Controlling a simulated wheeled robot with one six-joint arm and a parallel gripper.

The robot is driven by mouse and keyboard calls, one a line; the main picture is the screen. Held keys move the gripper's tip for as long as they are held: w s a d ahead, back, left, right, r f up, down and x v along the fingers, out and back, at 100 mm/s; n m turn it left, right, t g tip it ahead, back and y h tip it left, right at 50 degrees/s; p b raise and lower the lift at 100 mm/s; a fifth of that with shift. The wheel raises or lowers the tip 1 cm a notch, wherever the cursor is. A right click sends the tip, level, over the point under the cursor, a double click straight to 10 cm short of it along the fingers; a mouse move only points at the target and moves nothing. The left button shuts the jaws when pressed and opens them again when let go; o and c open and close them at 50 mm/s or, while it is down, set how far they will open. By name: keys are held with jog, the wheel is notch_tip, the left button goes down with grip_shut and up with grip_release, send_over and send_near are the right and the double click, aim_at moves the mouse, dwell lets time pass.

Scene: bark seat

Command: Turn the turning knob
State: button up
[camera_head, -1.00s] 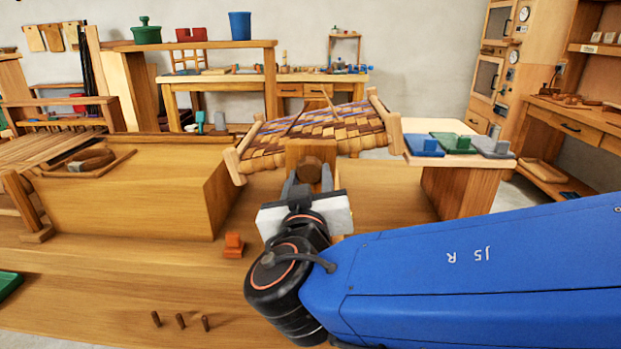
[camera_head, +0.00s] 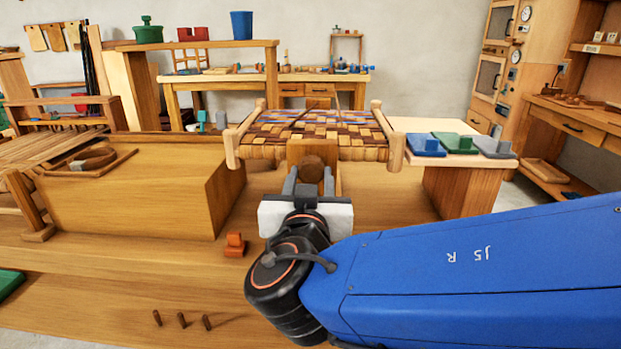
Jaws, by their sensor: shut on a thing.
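The turning knob (camera_head: 312,168) is a dark brown round wooden piece on the front of a wooden post (camera_head: 313,149). The woven seat (camera_head: 312,132), with brown, tan and blue bark strips in a wooden frame, sits level behind and above it. My gripper (camera_head: 309,182) reaches the knob from the front, with one grey finger on each side, and is shut on it. The post's lower part is partly hidden by my gripper and wrist.
A wooden box (camera_head: 135,185) stands close on the left. An orange wooden block (camera_head: 235,244) and several short pegs (camera_head: 182,320) are on the bench in front. A side table (camera_head: 450,172) on the right carries blue, green and grey blocks.

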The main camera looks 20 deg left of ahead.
jog(key=o, duration=1.1)
jog(key=shift+c, duration=0.2)
jog(key=v, duration=1.7)
jog(key=shift+s, duration=0.2)
